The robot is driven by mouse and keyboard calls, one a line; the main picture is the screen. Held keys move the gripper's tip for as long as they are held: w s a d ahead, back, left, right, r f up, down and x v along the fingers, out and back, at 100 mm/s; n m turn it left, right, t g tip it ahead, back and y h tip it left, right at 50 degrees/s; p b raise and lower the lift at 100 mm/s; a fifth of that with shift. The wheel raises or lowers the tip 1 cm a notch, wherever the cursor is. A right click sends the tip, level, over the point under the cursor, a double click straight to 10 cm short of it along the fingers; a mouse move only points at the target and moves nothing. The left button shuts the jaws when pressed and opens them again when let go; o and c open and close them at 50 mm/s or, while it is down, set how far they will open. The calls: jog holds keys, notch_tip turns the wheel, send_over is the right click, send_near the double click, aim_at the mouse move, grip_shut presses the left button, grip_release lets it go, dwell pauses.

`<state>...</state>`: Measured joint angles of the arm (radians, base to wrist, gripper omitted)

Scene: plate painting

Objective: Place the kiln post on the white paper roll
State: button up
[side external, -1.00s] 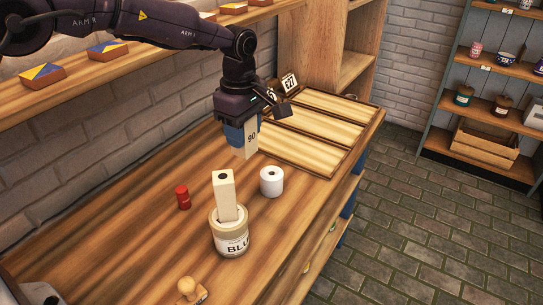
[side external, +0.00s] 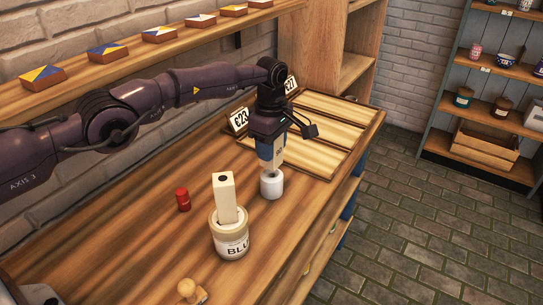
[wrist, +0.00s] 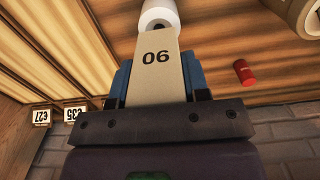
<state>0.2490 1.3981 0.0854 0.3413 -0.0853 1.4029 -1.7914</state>
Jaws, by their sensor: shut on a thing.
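The kiln post (side external: 278,156) is a cream block, and its number reads "06" in the wrist view (wrist: 156,75). My gripper (side external: 270,148) is shut on it, with a blue finger on either side in the wrist view (wrist: 157,88). The white paper roll (side external: 271,188) stands upright on the bench. In the wrist view the roll (wrist: 158,13) shows just beyond the post's end.
A jar marked "BLU" (side external: 231,245) with another cream post (side external: 224,198) in it stands in front of the roll. A red cap-like item (side external: 183,198) is to the left, a wooden stamp (side external: 187,289) nearer.

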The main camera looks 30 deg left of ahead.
jog(key=shift+f, duration=1.6)
jog(key=o, duration=1.1)
jog(key=shift+f, duration=0.15)
notch_tip(320, 180, up, 8)
jog(key=shift+f, duration=0.1)
